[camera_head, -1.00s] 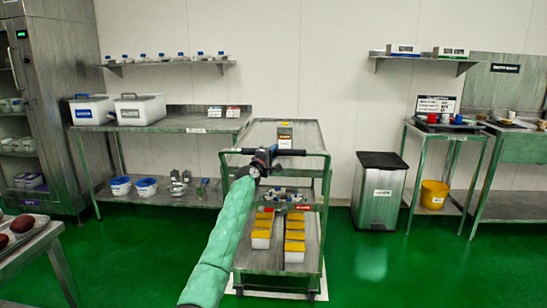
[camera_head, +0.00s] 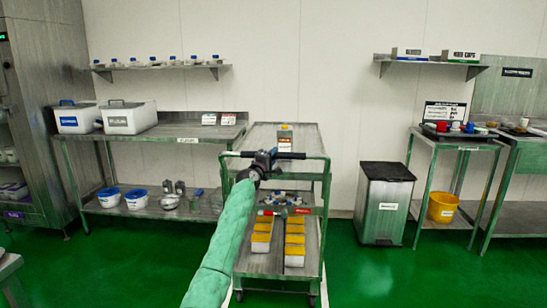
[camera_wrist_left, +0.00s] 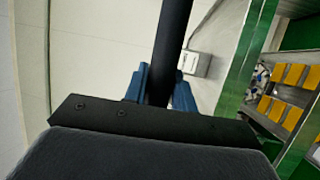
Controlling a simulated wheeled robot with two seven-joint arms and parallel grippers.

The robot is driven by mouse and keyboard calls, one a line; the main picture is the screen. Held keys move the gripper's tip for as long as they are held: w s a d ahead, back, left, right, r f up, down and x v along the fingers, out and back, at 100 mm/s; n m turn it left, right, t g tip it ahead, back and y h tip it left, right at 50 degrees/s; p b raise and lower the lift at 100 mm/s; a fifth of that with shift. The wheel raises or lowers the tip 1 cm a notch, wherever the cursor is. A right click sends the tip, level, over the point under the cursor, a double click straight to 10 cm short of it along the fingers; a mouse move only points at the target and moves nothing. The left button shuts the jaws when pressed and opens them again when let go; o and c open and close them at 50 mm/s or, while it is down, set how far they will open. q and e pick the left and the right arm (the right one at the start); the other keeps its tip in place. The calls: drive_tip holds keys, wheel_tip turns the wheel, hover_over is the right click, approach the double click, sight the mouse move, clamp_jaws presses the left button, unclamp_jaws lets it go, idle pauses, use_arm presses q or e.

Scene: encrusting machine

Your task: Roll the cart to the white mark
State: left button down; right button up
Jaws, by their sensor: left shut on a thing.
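The cart (camera_head: 318,190) is a metal trolley with a black push handle (camera_head: 292,155), straight ahead of me. My left gripper (camera_head: 265,161) is shut on the handle near its middle. In the left wrist view, the blue fingers of the left gripper (camera_wrist_left: 160,92) close around the black handle bar (camera_wrist_left: 172,40). White strips of the floor mark (camera_head: 325,291) show beside the cart's lower end; the cart hides the rest. My right gripper is not in view.
Yellow-topped tubs (camera_head: 262,237) stand on the cart's lower shelf. A metal table (camera_head: 160,133) stands at left. A bin (camera_head: 384,205) and a side table (camera_head: 450,142) stand at right. The wall is close behind the cart.

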use_arm(q)
drive_tip(key=shift+f, duration=0.2)
drive_tip(key=c, duration=1.2)
unclamp_jaws()
drive_tip(key=shift+o, duration=0.3)
drive_tip(key=shift+r, duration=0.1)
drive_tip(key=shift+s+a, duration=0.25)
drive_tip(key=shift+s, duration=0.3)
drive_tip(key=v, duration=0.6)
drive_tip(key=shift+s+f+p, duration=0.25)
drive_tip(key=shift+p, duration=0.1)
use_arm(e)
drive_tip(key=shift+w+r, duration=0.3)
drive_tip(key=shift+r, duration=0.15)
